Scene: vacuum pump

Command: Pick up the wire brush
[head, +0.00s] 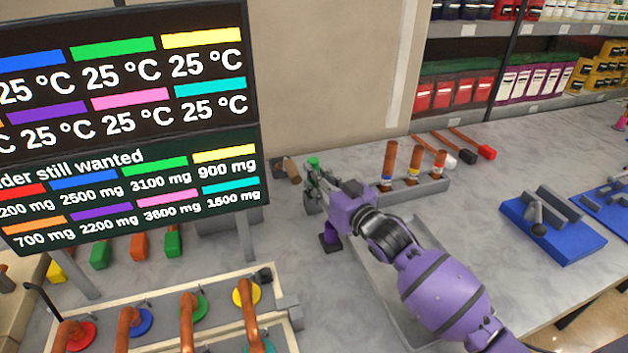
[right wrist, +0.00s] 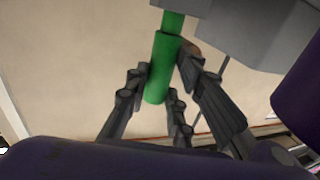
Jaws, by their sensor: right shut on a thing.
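My right gripper (head: 314,184) is above the grey bench, left of the rack with brown-handled pieces. It is shut on a green cylindrical piece (head: 313,162), whose top shows above the fingers. In the right wrist view the green cylinder (right wrist: 162,68) is between the fingers, with a narrower green part above it. No bristles show, so I cannot tell whether this is the wire brush. A brown piece (head: 291,170) lies behind the gripper, partly hidden. My left gripper is not in view.
A grey rack (head: 415,190) with brown-handled pieces stands right of the gripper. Long-handled tools (head: 468,152) lie behind it. A large screen (head: 130,120) rises at the left above a framed tray (head: 283,312). Blue fixtures (head: 560,240) are at the right.

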